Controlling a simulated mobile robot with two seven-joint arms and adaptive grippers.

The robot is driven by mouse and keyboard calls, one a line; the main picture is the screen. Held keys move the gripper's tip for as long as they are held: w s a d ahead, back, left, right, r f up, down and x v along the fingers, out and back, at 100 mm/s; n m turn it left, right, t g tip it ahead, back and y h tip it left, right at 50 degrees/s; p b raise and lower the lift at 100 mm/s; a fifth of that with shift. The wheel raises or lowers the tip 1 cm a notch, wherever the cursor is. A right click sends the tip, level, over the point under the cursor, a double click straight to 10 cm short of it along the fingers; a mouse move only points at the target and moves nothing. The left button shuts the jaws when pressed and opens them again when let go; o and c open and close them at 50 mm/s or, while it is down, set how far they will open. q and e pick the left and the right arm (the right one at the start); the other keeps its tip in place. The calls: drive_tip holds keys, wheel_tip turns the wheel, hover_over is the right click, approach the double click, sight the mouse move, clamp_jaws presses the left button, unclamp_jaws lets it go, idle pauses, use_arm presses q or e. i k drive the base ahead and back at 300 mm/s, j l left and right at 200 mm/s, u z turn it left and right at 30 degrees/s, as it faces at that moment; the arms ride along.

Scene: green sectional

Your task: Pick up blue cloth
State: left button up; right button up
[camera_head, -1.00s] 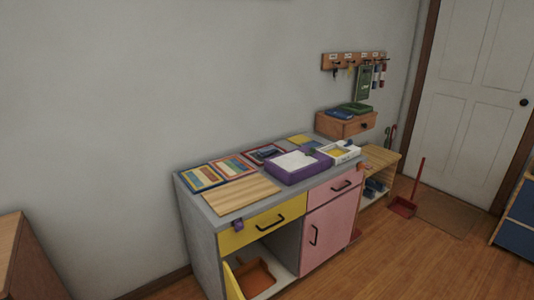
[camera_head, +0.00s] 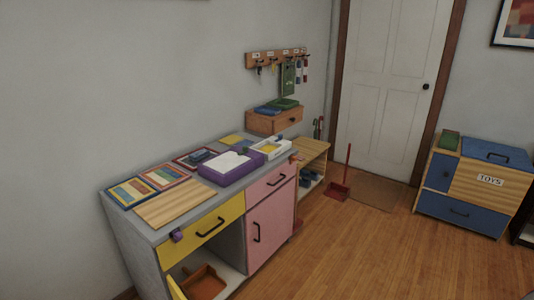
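I cannot make out a clear blue cloth. A flat blue item (camera_head: 267,110) lies on the small wooden wall drawer (camera_head: 274,124), beside a green one (camera_head: 285,103); I cannot tell whether it is cloth or a book. A small dark blue item (camera_head: 201,156) lies on the grey cabinet's top. Blue things (camera_head: 310,180), perhaps shoes, sit low in the wooden bench (camera_head: 312,150). Neither of my grippers is in view.
The grey cabinet (camera_head: 150,246) has a yellow drawer, a pink drawer and door, and an open lower compartment. A purple tray (camera_head: 222,175) sits on top. A red dustpan (camera_head: 338,190) stands near the door (camera_head: 388,80). A toy cabinet (camera_head: 488,183) stands right. The wooden floor (camera_head: 370,250) between is clear.

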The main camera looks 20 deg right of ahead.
sight(202, 154)
drive_tip(key=u, duration=0.35)
drive_tip(key=l+u, duration=0.3)
drive_tip(key=l, duration=0.15)
drive_tip(key=i+l+u, duration=0.1)
drive_tip(key=l+u, duration=0.4)
drive_tip(key=l, duration=0.4)
drive_tip(key=k+l+u, duration=0.1)
drive_tip(key=l, duration=1.05)
drive_tip(key=k+l+u, duration=0.1)
drive_tip(key=l, duration=0.55)
drive_tip(key=k+l, duration=0.15)
drive_tip(key=l, duration=0.5)
